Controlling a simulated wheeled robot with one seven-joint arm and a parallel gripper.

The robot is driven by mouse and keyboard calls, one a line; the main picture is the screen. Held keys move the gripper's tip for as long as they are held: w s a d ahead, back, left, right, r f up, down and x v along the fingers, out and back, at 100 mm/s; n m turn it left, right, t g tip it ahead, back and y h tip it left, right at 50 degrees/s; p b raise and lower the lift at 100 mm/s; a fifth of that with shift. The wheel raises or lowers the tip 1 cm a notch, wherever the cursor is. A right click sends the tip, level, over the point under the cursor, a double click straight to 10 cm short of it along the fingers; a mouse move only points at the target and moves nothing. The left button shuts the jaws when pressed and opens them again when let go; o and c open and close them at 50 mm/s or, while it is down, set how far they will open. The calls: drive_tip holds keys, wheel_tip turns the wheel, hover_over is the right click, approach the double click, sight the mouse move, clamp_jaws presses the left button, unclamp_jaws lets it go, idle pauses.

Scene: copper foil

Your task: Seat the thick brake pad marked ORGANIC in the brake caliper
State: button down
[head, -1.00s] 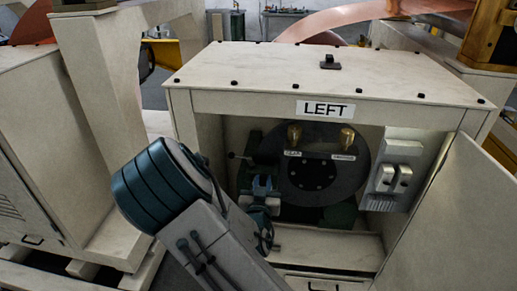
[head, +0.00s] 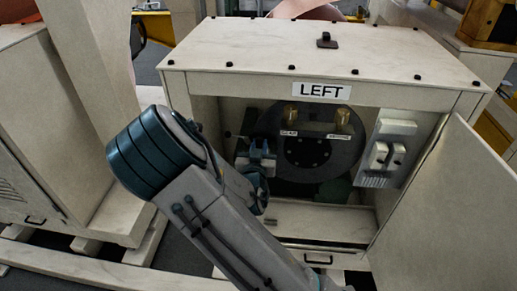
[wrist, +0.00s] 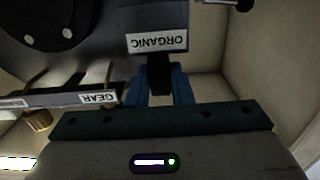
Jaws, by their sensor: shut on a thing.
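My gripper (head: 260,147) is inside the cabinet marked LEFT, beside the disc's left side. In the wrist view its blue fingers (wrist: 160,90) are shut on the black tab of the thick brake pad (wrist: 150,20). The pad's white ORGANIC label reads upside down there, and the pad is beside the dark disc. In the head view a dark block (head: 268,124) that appears to be the brake caliper is left of the disc, partly hidden behind my gripper. I cannot tell whether the pad touches it.
The dark disc (head: 307,155) fills the middle of the cabinet (head: 230,76). Two brass cylinders stand above small white labels, one reading GEAR (wrist: 98,97). A grey switch unit (head: 390,150) is at right. The cabinet door (head: 450,210) is open. A cabinet wall (wrist: 210,45) is close to the pad.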

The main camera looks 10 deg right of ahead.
sight(261, 132)
drive_tip(key=shift+p+x, duration=0.55)
drive_tip(key=shift+x, duration=3.9)
drive_tip(key=shift+a+f, duration=0.15)
drive_tip(key=shift+a, duration=0.05)
drive_tip(key=shift+w+a+b, duration=0.2)
drive_tip(key=shift+a+b, duration=0.1)
drive_tip(key=shift+b, duration=0.05)
drive_tip(key=shift+b, duration=0.45)
drive_tip(key=shift+f+b, duration=2.25)
drive_tip(key=shift+b, duration=0.55)
drive_tip(key=c, duration=1.2)
unclamp_jaws()
